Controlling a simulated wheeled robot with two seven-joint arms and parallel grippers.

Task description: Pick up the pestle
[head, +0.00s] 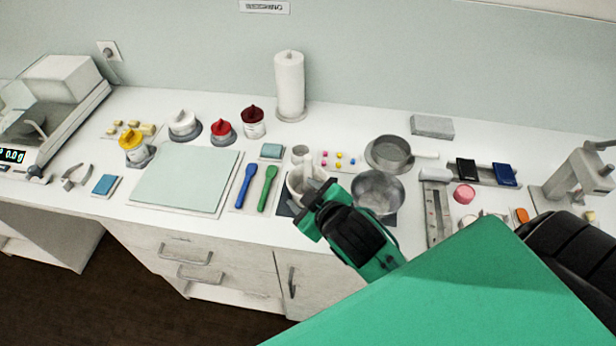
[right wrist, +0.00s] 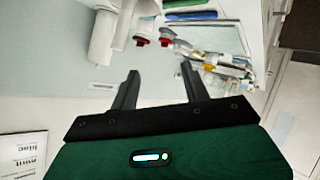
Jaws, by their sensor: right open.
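A pale mortar (head: 295,186) stands on a dark mat at the counter's front, partly hidden by my right gripper. A pale upright piece (head: 308,170) shows at the mortar and seems to be the pestle; its lower part is hidden. My right gripper (head: 312,207) is in front of and over the mortar in the head view, overlapping it; I cannot tell the gap in depth. In the right wrist view the right gripper (right wrist: 160,82) has its two fingers apart with nothing between them. My left gripper is not in view.
A metal bowl (head: 378,190) and a pan (head: 388,153) stand close on the right. A paper roll (head: 289,85) and lidded jars (head: 253,123) stand behind.

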